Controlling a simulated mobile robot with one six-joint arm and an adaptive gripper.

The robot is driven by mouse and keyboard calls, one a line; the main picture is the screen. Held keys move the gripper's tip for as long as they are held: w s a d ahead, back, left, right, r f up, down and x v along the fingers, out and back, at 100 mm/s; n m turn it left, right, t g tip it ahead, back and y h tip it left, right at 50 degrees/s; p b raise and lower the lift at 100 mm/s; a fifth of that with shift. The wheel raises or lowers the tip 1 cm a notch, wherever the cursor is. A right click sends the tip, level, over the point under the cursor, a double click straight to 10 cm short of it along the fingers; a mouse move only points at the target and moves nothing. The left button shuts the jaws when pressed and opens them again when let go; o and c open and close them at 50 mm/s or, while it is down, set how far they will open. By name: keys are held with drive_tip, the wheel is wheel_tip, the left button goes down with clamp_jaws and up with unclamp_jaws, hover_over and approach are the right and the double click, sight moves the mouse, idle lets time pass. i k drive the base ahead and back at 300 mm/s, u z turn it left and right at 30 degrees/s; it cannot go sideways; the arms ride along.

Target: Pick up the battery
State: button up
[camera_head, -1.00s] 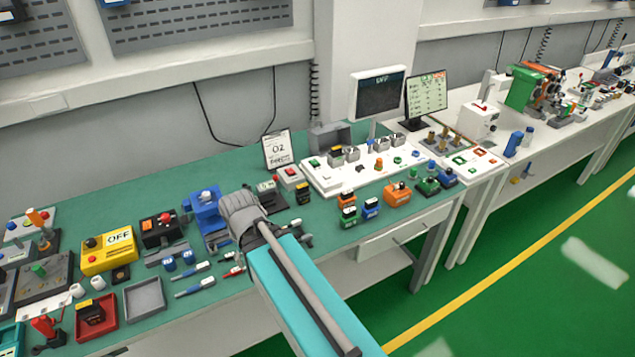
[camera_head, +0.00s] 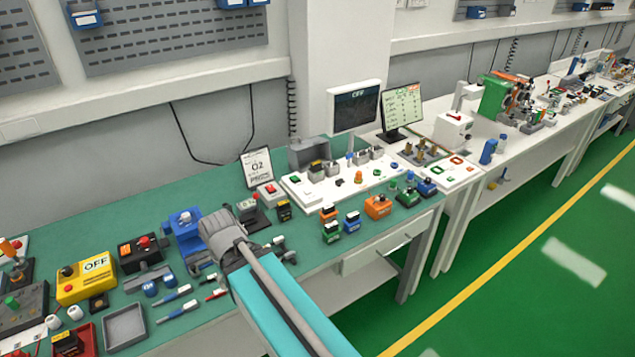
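No object can be surely told as the battery. A small black block with a yellowish label (camera_head: 284,210) stands on the green bench, right of my arm's wrist. Another black block (camera_head: 68,343) sits in a red tray (camera_head: 85,340) at the lower left. Small orange, green and blue blocks with dark parts (camera_head: 331,230) stand further right. My teal and grey arm reaches over the bench's front edge. Small grey pieces (camera_head: 281,249) show beside its wrist; I cannot tell whether they are my gripper's fingers. No held object is visible, and the wrist hides part of the bench.
A blue device (camera_head: 184,230) stands left of my wrist. A yellow OFF box (camera_head: 86,278), screwdrivers (camera_head: 176,300) and an empty grey tray (camera_head: 124,326) crowd the left. A sign (camera_head: 258,168) and monitor (camera_head: 402,108) stand behind. Green floor (camera_head: 480,320) is clear at right.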

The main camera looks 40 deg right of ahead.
sight(284, 209)
drive_tip(key=u, duration=0.1)
drive_tip(key=i, duration=0.15)
drive_tip(key=z, duration=0.8)
